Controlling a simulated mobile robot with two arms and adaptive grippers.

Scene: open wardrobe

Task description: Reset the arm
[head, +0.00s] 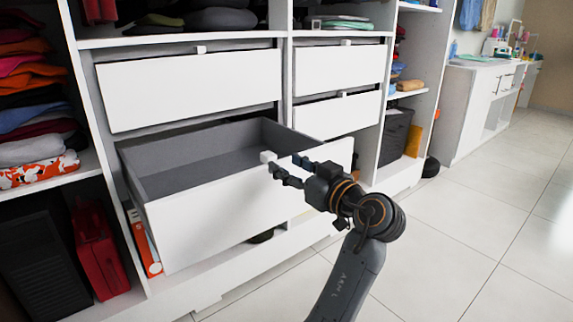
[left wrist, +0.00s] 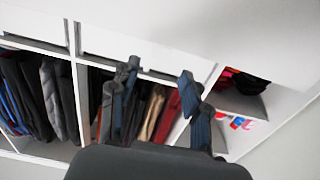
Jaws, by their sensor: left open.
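My left gripper (head: 284,165) is open at the front of the pulled-out lower left drawer (head: 220,218). Its fingertips are close to the drawer's small white knob (head: 267,156); I cannot tell whether they touch it. The drawer's grey inside looks empty. In the left wrist view, the two dark fingers (left wrist: 160,74) stand apart with nothing seen between them, and the knob cannot be made out. My right gripper is not in view.
The upper left drawer (head: 190,88) and upper right drawer (head: 340,68) are almost flush. Folded clothes (head: 35,90) fill the left shelves, above a red case (head: 97,250). A white cabinet (head: 475,110) stands at the back right. The tiled floor (head: 480,230) on the right is clear.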

